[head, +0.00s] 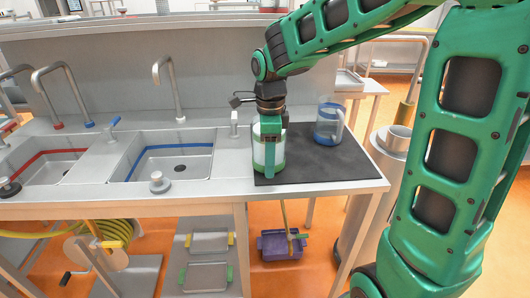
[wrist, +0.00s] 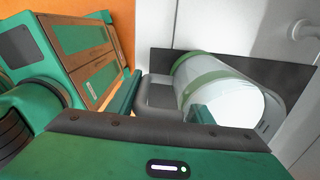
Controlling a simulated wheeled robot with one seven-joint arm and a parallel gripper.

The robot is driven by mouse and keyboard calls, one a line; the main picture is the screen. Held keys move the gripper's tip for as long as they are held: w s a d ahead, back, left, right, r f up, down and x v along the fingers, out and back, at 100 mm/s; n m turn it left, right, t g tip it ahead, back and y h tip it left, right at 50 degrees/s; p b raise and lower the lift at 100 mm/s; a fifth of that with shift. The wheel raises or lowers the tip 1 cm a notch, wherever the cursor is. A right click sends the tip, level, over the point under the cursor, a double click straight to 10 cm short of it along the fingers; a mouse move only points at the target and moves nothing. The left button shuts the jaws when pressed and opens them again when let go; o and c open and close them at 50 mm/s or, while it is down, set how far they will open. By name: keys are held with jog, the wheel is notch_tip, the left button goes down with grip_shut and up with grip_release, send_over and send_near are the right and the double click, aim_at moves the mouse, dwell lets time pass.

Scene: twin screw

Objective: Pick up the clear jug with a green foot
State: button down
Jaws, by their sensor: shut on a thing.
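The clear jug with a green foot (head: 258,152) stands on the dark mat at the right of the counter. In the head view my gripper (head: 272,150) comes down in front of it and hides part of its body. In the wrist view the jug (wrist: 215,85) shows its green band and its grey handle (wrist: 157,92). My gripper (wrist: 168,106) has a green finger on each side of the handle and is shut on it. I cannot tell from these views whether the foot is clear of the mat.
A similar jug with blue trim (head: 328,125) stands close by on the dark mat (head: 325,163), to the right. Two sinks (head: 170,165) with taps lie to the left. A grey bin (head: 383,170) stands right of the counter. The mat's front right is bare.

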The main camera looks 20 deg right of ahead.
jog(key=shift+r, duration=0.1)
jog(key=shift+r, duration=0.6)
notch_tip(320, 180, up, 3)
jog(key=shift+f, duration=0.1)
jog(key=s+a+r, duration=0.7)
jog(key=s, duration=0.1)
jog(key=shift+s+a, duration=0.4)
jog(key=shift+f, duration=0.1)
